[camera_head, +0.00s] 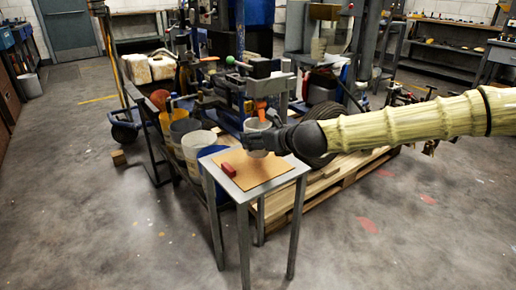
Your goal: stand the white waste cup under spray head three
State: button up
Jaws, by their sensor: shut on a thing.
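The white waste cup (256,125) is small and pale in the head view. My gripper (264,139) reaches in from the right and is shut on the cup. Its dark fingers hide part of the cup's side. The cup is over the back part of a small metal table; I cannot tell whether it touches the board on it. An orange part (261,108) of the machine shows right behind and above the cup. The spray heads are too small and crowded to tell apart, so I cannot pick out number three.
The small table (243,196) carries a brown board (262,176) and a red block (229,169). Behind it stand white buckets (199,150), a black tyre (325,112) and a wooden pallet (330,182). A blue hand truck (124,131) is at left. The front floor is clear.

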jog(key=shift+w, duration=0.75)
jog(key=shift+f+b, duration=1.1)
jog(key=shift+f, duration=0.7)
jog(key=shift+f, duration=0.15)
jog(key=o, duration=1.1)
jog(key=shift+r, duration=0.2)
jog(key=p+v, duration=0.3)
jog(key=v, duration=0.9)
jog(key=shift+p, duration=0.35)
jog(key=shift+f, duration=0.15)
